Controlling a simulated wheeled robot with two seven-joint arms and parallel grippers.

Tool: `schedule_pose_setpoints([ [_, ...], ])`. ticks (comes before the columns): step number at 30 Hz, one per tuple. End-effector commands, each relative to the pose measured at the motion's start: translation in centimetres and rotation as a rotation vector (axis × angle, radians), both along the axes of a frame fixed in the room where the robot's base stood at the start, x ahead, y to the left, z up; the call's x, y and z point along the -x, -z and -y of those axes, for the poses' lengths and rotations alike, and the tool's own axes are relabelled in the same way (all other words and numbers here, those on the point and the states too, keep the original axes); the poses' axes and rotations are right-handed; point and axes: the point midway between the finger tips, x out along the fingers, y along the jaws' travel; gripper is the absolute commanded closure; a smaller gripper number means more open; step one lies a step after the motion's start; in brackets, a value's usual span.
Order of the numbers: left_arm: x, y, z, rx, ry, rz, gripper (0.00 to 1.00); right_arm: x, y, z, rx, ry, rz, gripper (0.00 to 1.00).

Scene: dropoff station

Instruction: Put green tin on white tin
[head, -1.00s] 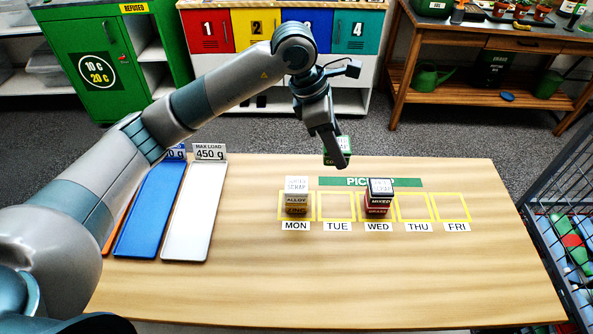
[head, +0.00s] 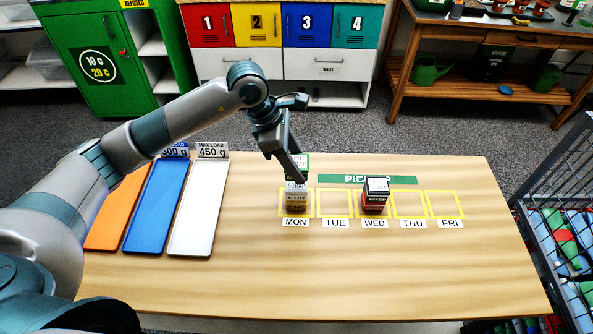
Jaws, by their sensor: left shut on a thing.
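My left gripper (head: 300,178) is shut on the green tin (head: 305,162), which has a white label and is partly hidden behind the fingers. It is close behind or above the stack at MON; whether it touches the stack I cannot tell. The white tin (head: 294,187), its lettering seeming to read SCRAP, tops that stack. Beneath it are a yellowish tin (head: 297,198) marked ALLOY and a brownish tin (head: 295,208) at the bottom. My right gripper is out of view.
At WED, a dark tin with a white top (head: 377,186) sits on a red tin (head: 374,202). The yellow squares at TUE, THU and FRI are empty. Orange, blue and white trays (head: 196,220) lie at left. A wire cage (head: 560,215) stands at right. The front of the table (head: 330,275) is clear.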

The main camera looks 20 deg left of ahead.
Motion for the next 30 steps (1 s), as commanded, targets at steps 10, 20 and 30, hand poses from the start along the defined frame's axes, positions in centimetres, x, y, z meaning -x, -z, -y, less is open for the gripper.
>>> schedule_pose_setpoints([
  [10,0.0,3.4,0.0,0.001,-0.001,-0.003,0.83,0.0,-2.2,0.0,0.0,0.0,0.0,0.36],
  [20,0.0,3.7,0.0,0.001,0.0,0.0,0.83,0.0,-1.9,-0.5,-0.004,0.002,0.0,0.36],
  [30,0.0,3.9,0.0,0.0,-0.001,-0.001,0.36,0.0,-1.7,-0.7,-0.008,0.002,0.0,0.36],
])
